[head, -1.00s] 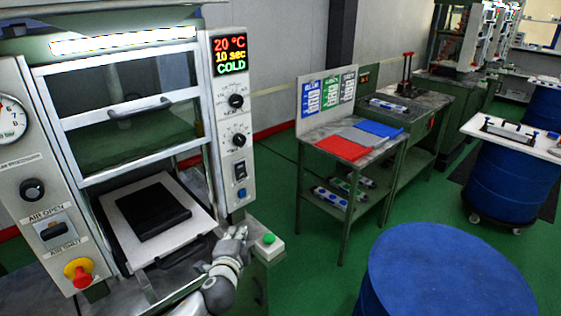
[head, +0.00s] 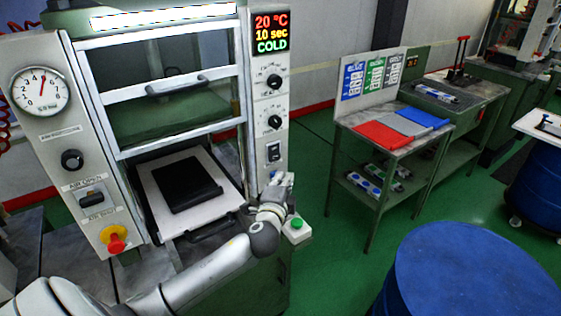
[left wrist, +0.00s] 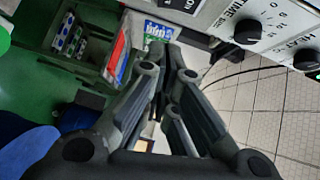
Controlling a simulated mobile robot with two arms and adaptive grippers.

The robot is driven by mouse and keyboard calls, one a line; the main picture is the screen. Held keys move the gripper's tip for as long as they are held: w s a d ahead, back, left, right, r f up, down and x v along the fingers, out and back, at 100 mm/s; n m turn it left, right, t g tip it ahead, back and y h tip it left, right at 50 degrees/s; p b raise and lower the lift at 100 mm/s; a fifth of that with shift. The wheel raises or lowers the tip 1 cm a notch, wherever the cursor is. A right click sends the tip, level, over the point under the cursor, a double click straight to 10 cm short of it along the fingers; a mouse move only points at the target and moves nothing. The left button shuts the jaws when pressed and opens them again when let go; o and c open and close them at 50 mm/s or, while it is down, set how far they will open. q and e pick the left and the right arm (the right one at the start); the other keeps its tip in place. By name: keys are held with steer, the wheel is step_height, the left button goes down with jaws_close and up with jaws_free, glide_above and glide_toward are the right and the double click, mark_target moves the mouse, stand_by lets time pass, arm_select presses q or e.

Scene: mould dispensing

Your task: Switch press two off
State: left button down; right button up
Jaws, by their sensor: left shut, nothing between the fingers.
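The press (head: 245,110) stands at the left in the head view, its display (head: 270,33) reading 20 °C, 10 sec, COLD. A dark rocker switch (head: 273,152) sits low on its right panel, below two black knobs; part of a switch (left wrist: 180,4) labelled ON shows at the top edge in the left wrist view. My left gripper (head: 281,182) is shut and empty, just below the rocker switch at the panel's lower end. It covers the blue button area. Its fingers (left wrist: 160,60) meet in the left wrist view. I cannot tell whether it touches the panel. My right gripper is not in view.
A green button box (head: 296,229) is just below my left gripper. A black mould (head: 182,184) lies on the press's white plate. A red emergency knob (head: 116,243) is on the left panel. A blue drum (head: 460,270) and a green table (head: 375,130) stand to the right.

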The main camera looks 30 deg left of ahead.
mark_target(275, 152)
arm_select(q)
steer(key=w+a, duration=0.2)
steer(key=w+a+f+p, duration=0.1)
steer(key=w+a, duration=0.1)
steer(key=w, duration=0.1)
steer(key=w+a+p, duration=0.1)
steer(key=w+a, duration=0.1)
steer(key=shift+w+a+f, duration=0.1)
steer(key=shift+w+f, duration=0.05)
steer(key=shift+w, duration=0.2)
steer(key=shift+w+a+f+m+t+b, duration=0.15)
steer(key=shift+a+m+t+b, duration=0.15)
steer(key=shift+b, duration=0.9)
